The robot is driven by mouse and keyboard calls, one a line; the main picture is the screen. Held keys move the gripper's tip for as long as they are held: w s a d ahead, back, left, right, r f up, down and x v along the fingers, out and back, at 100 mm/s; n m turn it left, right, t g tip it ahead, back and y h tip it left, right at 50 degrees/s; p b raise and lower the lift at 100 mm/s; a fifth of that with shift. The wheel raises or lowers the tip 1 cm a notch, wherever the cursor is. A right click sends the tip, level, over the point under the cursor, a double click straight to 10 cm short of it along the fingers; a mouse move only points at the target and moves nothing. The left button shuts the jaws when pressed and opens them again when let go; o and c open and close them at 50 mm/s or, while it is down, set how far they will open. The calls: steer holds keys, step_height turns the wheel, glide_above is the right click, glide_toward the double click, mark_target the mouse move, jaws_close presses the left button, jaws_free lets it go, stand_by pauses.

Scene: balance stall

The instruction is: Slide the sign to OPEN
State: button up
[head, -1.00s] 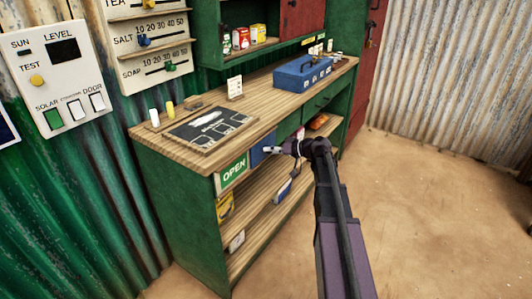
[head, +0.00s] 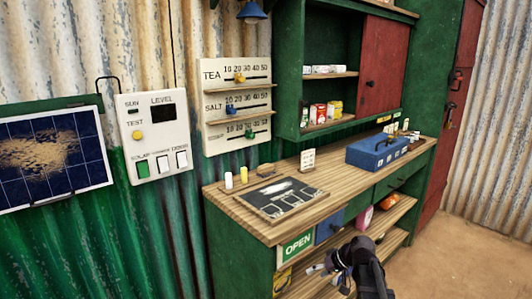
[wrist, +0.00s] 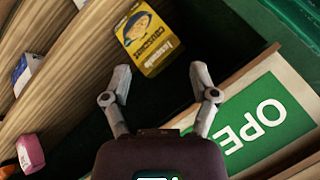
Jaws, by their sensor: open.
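The green sign (head: 297,245) with white OPEN lettering sits on the counter front, just under the top at the near left corner. A blue panel (head: 329,227) is directly to its right. In the wrist view the green sign (wrist: 262,112) appears upside down at the right, with its last letter hidden behind my gripper. My gripper (head: 318,272) is below the sign and panel, in front of the shelves. In the wrist view my gripper (wrist: 161,72) has its fingers spread and empty, apart from the sign.
A yellow box (wrist: 147,42) stands on the shelf beyond the fingers. A pink item (wrist: 30,155) is farther along. The counter top (head: 235,205) holds a dark board (head: 281,199) and a blue box (head: 377,151). Open floor (head: 455,255) lies to the right.

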steer(key=s+f+m+g+h, duration=0.3)
steer(key=s+h, duration=0.5)
steer(key=s, duration=0.7)
step_height(320, 180, up, 26)
steer(key=p, duration=2.8)
steer(key=shift+r+n+y, duration=0.25)
steer(key=shift+n+y, duration=0.05)
steer(key=shift+n, duration=0.1)
steer(key=shift+w, duration=0.1)
steer(key=shift+c, duration=1.1)
